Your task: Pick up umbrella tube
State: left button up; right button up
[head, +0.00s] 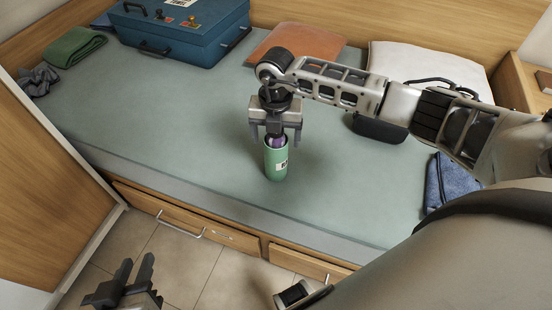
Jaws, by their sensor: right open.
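The umbrella tube (275,162) is a green cylinder with a black-and-white label and something purple showing at its top. It stands upright on the green bed surface in the head view. My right gripper (275,134) is right above it, pointing down, with its fingers apart on either side of the tube's top. I cannot tell whether the fingers touch it. My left gripper (133,281) is low at the bottom left, over the floor, with its two fingers apart and nothing between them.
The bed (190,130) is mostly clear around the tube. A blue case (185,35), a folded green cloth (75,46) and a grey crumpled cloth (38,80) lie at the back left. An orange cushion (300,40), white pillow (430,65), black bag (380,128) and blue folded cloth (447,185) lie right.

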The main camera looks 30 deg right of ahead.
jog(key=shift+r, duration=0.1)
jog(key=c, duration=1.3)
jog(key=shift+c, duration=0.2)
